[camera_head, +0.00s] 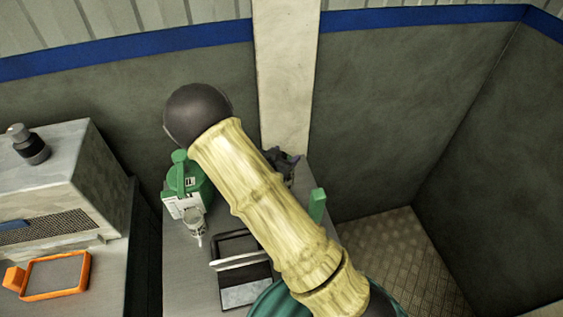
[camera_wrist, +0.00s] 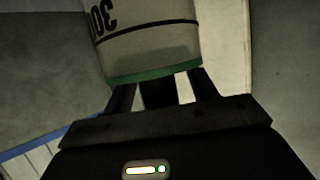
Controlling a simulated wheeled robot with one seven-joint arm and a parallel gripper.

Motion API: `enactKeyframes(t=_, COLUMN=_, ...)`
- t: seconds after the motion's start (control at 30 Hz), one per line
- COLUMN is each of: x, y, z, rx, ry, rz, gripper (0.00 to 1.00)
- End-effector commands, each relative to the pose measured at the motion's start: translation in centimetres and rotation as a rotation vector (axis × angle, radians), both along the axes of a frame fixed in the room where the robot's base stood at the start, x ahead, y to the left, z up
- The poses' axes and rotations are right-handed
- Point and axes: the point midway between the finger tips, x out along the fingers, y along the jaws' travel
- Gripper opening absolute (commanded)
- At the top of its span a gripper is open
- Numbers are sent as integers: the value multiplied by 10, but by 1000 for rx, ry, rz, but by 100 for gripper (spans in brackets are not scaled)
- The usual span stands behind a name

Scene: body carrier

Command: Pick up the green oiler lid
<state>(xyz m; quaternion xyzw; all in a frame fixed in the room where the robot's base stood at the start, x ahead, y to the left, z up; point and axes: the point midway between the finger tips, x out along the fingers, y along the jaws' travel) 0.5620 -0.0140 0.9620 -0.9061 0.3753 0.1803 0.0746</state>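A green oiler-like can (camera_head: 196,185) with a handle on top and a white label stands on the grey bench. I cannot tell whether its top part is a separate lid. In the wrist view, a pale cylinder (camera_wrist: 150,45) marked "300" upside down, with a green rim, is close in front of my gripper (camera_wrist: 163,92). The two dark fingers are apart and run up to the green rim; their tips are hidden. I cannot tell whether they grip it. In the head view my arm hides much of the bench, and my gripper is not clearly visible.
A small clear cup (camera_head: 194,221) and a black-framed tray (camera_head: 237,245) are on the bench. A green upright piece (camera_head: 317,205) shows right of my arm. A grey box (camera_head: 70,170) and an orange frame (camera_head: 58,275) are at left. Walls stand close behind.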

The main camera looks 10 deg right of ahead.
Motion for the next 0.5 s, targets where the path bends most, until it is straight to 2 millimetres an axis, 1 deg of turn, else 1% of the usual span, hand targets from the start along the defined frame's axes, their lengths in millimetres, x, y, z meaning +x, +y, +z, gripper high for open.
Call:
enactKeyframes(t=0.03, x=0, y=0, z=0, rx=0, ry=0, rz=0, gripper=50)
enactKeyframes(t=0.1, x=0, y=0, z=0, rx=0, ry=0, rz=0, gripper=36)
enactKeyframes(t=0.17, x=0, y=0, z=0, rx=1, ry=1, rz=0, gripper=24)
enactKeyframes(t=0.2, x=0, y=0, z=0, rx=1, ry=1, rz=0, gripper=16)
enactKeyframes(t=0.23, x=0, y=0, z=0, rx=1, ry=2, rz=0, gripper=10)
enactKeyframes(t=0.27, x=0, y=0, z=-1, rx=1, ry=2, rz=0, gripper=7)
enactKeyframes(t=0.5, x=-1, y=1, z=-1, rx=2, ry=4, rz=1, gripper=7)
